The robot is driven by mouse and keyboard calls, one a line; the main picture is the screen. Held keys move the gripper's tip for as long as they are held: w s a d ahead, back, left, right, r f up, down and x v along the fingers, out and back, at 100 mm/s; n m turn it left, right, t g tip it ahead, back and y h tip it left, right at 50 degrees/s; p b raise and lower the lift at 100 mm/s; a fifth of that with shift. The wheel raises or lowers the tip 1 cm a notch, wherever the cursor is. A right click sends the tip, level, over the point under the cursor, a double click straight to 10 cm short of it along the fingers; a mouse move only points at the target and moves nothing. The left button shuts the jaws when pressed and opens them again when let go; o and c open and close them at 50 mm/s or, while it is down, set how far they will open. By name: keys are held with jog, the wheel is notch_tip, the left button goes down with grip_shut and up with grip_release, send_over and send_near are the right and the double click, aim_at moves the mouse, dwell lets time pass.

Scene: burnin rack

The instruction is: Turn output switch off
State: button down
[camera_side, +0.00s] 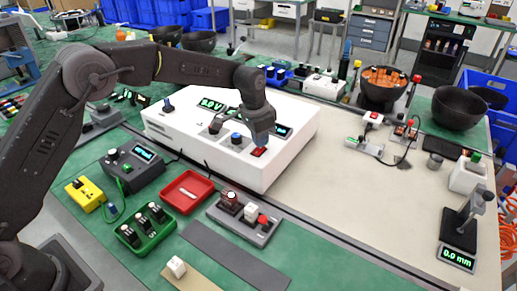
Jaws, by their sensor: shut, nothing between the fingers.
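A white power supply box (290,158) stands in the middle of the bench. Its sloped top carries a green lit display (211,104), a second small display (283,130), dark and blue knobs (236,139) and a red switch (258,152) near the front right. My gripper (262,141) points down just above the red switch, with its fingers shut and nothing between them. Its tips are close to the switch; I cannot tell whether they touch it. The fingers partly cover the panel behind the switch, and the switch's position is too small to read.
A red tray (187,208), a green block with several dark knobs (164,234), a grey block with a red button (231,229) and a yellow box (76,190) sit in front. Black bowls (461,119) and a gauge reading 0.0 mm (457,258) stand right. The beige mat right of the box is mostly clear.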

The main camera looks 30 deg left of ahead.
jog(key=shift+f, duration=0.45)
dwell(0.3)
jog(key=shift+r, duration=3.55)
jog(key=s+a+r+n+t, duration=0.1)
jog(key=s+a+r, duration=0.2)
jog(key=s+r, duration=0.4)
jog(key=s+a+r+n+t, duration=0.1)
jog(key=s+a+r+n, duration=0.15)
jog(key=s+r, duration=0.45)
jog(key=s+a+f+n+t, duration=0.1)
jog(key=s+a+f, duration=0.1)
jog(key=s, duration=0.8)
jog(key=s+a+f+n+t, duration=0.1)
jog(key=s+f, duration=0.3)
jog(key=s, duration=0.7)
jog(key=shift+s+a+y, duration=0.3)
jog(key=shift+a+y, duration=0.1)
jog(key=shift+a, duration=0.15)
